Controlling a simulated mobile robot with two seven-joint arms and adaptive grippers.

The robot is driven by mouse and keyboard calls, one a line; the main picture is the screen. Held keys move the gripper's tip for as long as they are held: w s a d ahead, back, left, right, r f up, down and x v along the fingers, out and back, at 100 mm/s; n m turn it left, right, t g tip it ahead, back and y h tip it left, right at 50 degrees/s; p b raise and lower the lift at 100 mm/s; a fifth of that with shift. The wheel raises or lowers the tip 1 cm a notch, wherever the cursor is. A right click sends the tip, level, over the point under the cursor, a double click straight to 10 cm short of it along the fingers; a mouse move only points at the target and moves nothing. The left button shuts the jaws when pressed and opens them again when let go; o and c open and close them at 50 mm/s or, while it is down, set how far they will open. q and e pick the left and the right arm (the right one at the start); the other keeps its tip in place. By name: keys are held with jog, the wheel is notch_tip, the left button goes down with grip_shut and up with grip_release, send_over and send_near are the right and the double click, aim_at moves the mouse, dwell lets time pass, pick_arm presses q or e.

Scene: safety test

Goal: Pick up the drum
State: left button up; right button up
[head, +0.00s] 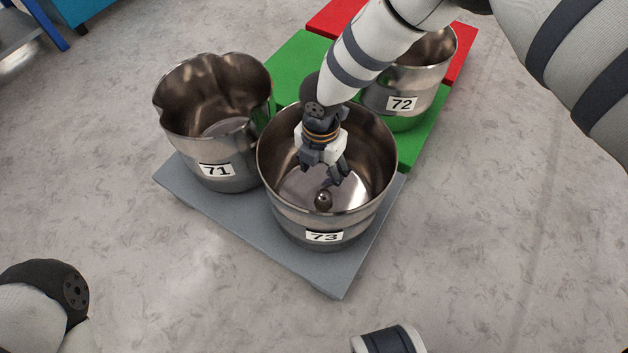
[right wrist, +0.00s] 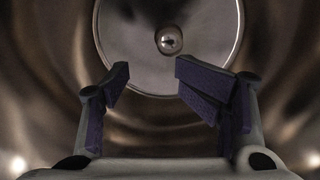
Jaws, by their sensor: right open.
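Three open metal drums stand on a coloured platform in the head view: drum 71 (head: 216,172) at left with a dented rim, drum 73 (head: 300,222) at the front, and drum 72 (head: 420,90) behind, partly hidden by my right arm. My right gripper (head: 338,180) points down into the mouth of drum 73, open and empty. In the right wrist view, the fingers (right wrist: 152,85) are apart above a round metal lid or disc with a knob (right wrist: 169,40) inside the drum. The knob also shows in the head view (head: 323,200). My left gripper is not visible.
The platform has a grey front part (head: 330,275), a green part (head: 296,60) and a red part (head: 328,20). A blue cabinet and blue-legged table (head: 48,24) stand at the upper left. The grey floor around is clear.

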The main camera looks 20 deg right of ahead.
aim_at(319, 193)
jog(key=f+b, duration=0.1)
jog(key=f, duration=0.2)
jog(key=f+b, duration=0.2)
jog(key=f, duration=0.2)
jog(key=f+b, duration=0.2)
jog(key=f, duration=0.1)
jog(key=shift+s+f, duration=0.3)
jog(key=shift+w+a+f, duration=0.1)
jog(key=shift+f, duration=0.1)
jog(key=shift+r, duration=0.2)
jog(key=shift+c, duration=0.6)
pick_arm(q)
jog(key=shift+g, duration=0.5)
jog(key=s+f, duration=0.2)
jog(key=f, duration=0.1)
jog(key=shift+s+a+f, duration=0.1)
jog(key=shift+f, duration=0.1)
pick_arm(e)
grip_shut()
